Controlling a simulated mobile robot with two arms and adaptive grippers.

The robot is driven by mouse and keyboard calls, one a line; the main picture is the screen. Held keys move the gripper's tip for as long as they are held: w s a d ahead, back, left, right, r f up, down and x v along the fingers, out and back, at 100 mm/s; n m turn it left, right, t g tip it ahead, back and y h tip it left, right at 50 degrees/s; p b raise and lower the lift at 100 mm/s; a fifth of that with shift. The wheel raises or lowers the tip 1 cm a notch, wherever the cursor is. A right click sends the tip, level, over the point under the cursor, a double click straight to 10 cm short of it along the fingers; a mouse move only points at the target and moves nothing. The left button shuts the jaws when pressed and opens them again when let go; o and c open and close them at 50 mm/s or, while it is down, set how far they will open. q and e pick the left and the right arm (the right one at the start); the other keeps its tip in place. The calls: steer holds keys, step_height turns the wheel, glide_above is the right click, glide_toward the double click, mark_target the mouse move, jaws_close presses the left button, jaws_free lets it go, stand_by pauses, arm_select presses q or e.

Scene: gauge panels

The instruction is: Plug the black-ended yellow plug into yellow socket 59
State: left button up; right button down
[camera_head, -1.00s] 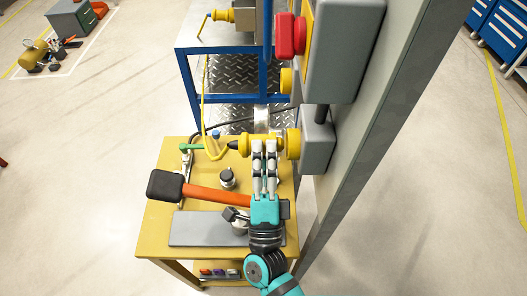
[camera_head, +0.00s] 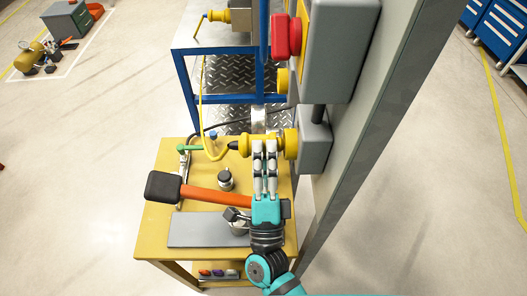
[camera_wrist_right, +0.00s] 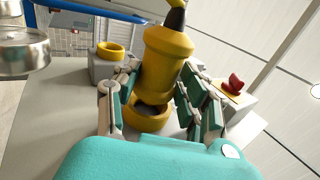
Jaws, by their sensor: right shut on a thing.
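The yellow plug (camera_head: 246,145) has a black cable end on its left and a yellow cable trailing from it. My right gripper (camera_head: 264,147) is shut on the plug's body. The plug lies level, its front toward the yellow socket (camera_head: 291,143) on the grey box. In the right wrist view the plug (camera_wrist_right: 167,62) sits between the fingers, its front at the ring of the yellow socket (camera_wrist_right: 146,125). I cannot tell whether it has entered the ring. The number 59 is not readable. My left gripper is not in view.
A yellow table (camera_head: 154,222) below holds a mallet (camera_head: 215,195), a grey plate (camera_head: 208,230) and small items. A second yellow socket (camera_wrist_right: 110,50) shows in the wrist view.

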steer(key=shift+d, duration=0.7)
stand_by(0.7)
steer(key=c, duration=0.6)
jaws_free()
steer(key=shift+c, duration=0.2)
steer(key=shift+s+f, duration=0.2)
steer(key=v, duration=1.1)
steer(key=shift+s, duration=0.25)
steer(key=shift+f, duration=0.15)
